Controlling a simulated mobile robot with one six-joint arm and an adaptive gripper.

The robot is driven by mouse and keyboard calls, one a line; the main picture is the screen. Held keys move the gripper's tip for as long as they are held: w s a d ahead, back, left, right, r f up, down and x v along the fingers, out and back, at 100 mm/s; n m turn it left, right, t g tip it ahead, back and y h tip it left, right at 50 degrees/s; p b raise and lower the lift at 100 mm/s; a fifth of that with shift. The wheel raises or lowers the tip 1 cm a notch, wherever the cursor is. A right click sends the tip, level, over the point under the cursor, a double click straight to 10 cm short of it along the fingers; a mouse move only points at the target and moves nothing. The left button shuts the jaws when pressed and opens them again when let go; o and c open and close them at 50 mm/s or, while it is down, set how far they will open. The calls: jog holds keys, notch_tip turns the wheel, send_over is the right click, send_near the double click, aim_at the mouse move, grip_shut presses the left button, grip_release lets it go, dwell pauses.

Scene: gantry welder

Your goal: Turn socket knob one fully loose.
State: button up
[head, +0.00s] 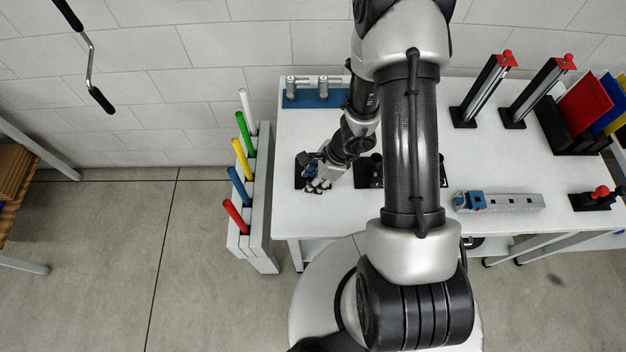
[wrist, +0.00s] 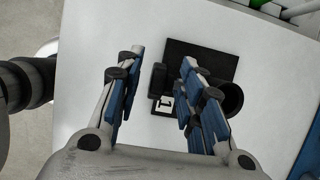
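In the wrist view a dark square base plate (wrist: 205,60) lies on the white table, with a white label (wrist: 165,105) reading 1. A small black knob (wrist: 157,78) stands out at its left side, and a round black socket (wrist: 232,97) shows at its right. My gripper (wrist: 158,62) is open, with blue-padded fingers. In this view the knob lies between the fingers, with a gap to the left one; depth and contact with the right one cannot be told. In the head view my gripper (head: 318,186) hangs at the plate (head: 299,172), partly hiding it.
Another black socket mount (head: 368,172) stands just right of my gripper. A blue holder (head: 318,99) with metal pieces lies at the table's back edge. A rack (head: 262,200) of coloured rods stands left of the table. A grey bar (head: 510,202) lies farther right.

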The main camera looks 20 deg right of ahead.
grip_shut()
dwell(0.4)
jog(key=shift+a+r+h+p, duration=0.2)
jog(key=shift+h+p, duration=0.15)
jog(key=shift+h, duration=0.35)
jog(key=g+h+p, duration=0.1)
jog(key=p, duration=0.2)
jog(key=shift+a+r+h, duration=0.1)
jog(key=shift+a+h, duration=0.05)
jog(key=shift+h, duration=0.15)
jog(key=h+p, duration=0.1)
jog(key=p, duration=0.2)
jog(key=shift+p, duration=0.3)
jog(key=shift+w+f+h+p, duration=0.1)
jog(key=shift+f+h+p, duration=0.2)
jog(key=shift+p, duration=0.2)
